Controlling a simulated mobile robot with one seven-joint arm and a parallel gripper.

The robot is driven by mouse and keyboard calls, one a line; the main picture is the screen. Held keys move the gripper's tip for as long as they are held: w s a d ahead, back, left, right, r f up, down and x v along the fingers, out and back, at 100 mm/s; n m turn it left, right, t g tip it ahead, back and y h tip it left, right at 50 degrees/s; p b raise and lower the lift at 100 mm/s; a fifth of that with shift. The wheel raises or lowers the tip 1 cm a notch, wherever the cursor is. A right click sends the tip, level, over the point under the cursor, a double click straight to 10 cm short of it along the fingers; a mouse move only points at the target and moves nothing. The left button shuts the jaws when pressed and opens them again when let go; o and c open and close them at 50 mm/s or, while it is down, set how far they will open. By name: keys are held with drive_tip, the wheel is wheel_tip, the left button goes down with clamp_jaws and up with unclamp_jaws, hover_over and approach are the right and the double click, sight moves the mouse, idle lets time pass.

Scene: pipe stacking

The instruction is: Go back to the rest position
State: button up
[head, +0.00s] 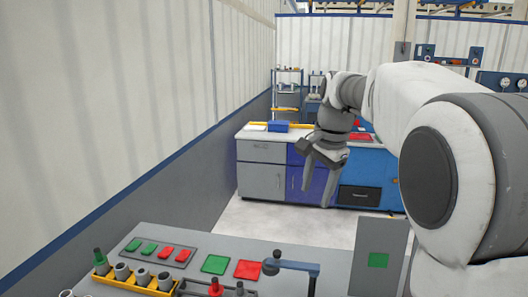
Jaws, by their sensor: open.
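My gripper (318,188) hangs in the air at the middle of the head view, fingers pointing down and apart. It is open and nothing shows between its fingers. It is above and beyond the far edge of the near grey table (335,258). On that table a yellow rack (165,292) holds several grey pipes (142,275). A green pipe piece (100,258) stands at the rack's left end. A red piece (215,287) stands to the right of the rack.
A grey tray with red and green pieces (160,252), a green square (216,264) and a red square (249,269) lie on the near table. A dark blue clamp-like fixture (298,266) stands right of them. Farther back are cabinets (262,178). A wall (110,110) runs along the left.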

drive_tip(key=s+d+n+t, duration=0.2)
drive_tip(key=s+n, duration=0.4)
drive_tip(key=s, duration=1)
drive_tip(key=s+f+n+t+h, duration=0.1)
drive_tip(key=s+f+n, duration=0.3)
drive_tip(key=s, duration=0.7)
wheel_tip(320, 180, down, 2)
drive_tip(key=shift+s+d+f+n, duration=0.1)
drive_tip(key=shift+s+d+n, duration=0.1)
drive_tip(key=shift+n, duration=0.2)
